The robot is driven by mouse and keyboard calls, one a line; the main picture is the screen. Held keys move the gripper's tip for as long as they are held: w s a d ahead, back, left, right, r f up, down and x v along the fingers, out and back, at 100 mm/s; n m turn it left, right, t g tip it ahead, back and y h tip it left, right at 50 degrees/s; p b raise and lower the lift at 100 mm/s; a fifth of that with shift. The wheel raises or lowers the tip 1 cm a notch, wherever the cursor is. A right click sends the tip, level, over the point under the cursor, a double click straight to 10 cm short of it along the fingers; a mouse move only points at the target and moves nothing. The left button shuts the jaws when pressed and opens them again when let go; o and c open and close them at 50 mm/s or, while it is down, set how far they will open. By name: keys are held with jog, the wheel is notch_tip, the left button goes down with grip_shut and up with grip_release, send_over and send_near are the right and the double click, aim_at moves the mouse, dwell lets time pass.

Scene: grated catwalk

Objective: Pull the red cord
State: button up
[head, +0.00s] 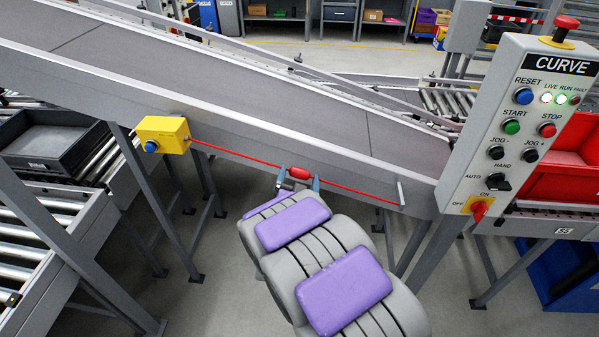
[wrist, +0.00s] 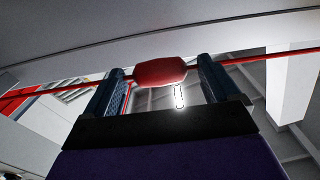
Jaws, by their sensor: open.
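The red cord (head: 235,160) runs along the side of the conveyor, from a yellow switch box (head: 163,135) with a blue button down to a bracket at the right. A thicker red grip (head: 299,173) sits on the cord. My gripper (head: 298,181) is open at this grip, one finger on each side of it in the picture. In the wrist view the red grip (wrist: 160,72) shows between the tips of the two blue fingers, and the cord (wrist: 270,57) passes out to both sides. Whether the fingers touch it I cannot tell.
The grey conveyor (head: 270,85) slopes down to the right above the cord. A control panel (head: 520,125) marked CURVE stands at the right, near a red bin (head: 568,165). Roller conveyors (head: 40,225) stand at the left. Metal legs stand under the conveyor.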

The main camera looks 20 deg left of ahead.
aim_at(300, 170)
jog(key=shift+x, duration=1.8)
